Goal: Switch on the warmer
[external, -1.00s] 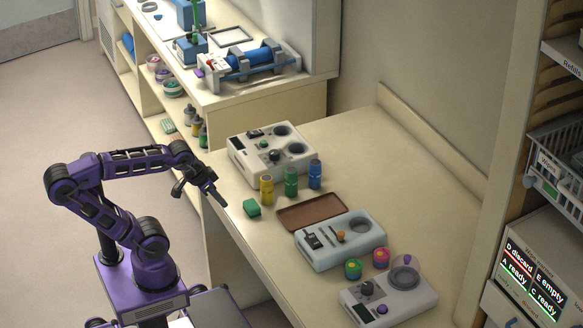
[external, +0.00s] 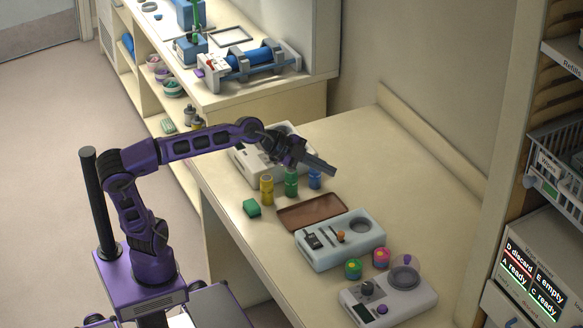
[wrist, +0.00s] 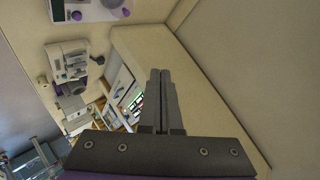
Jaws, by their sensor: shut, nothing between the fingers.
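Three pale devices stand on the cream table, and I cannot tell for certain which one is the warmer. The back device (external: 240,160) has round wells and is partly hidden by my arm. The middle device (external: 344,259) has a round well, a dark switch, a slot and an orange knob. The front device (external: 411,306) has a round plate, a dark knob and a purple button. My gripper (external: 331,171) is shut and empty, in the air over the table, just right of the back device. Its closed fingers also show in the wrist view (wrist: 160,74).
Yellow (external: 267,190), green (external: 291,184) and blue (external: 315,180) bottles stand below my gripper in the picture. The table's right side is clear.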

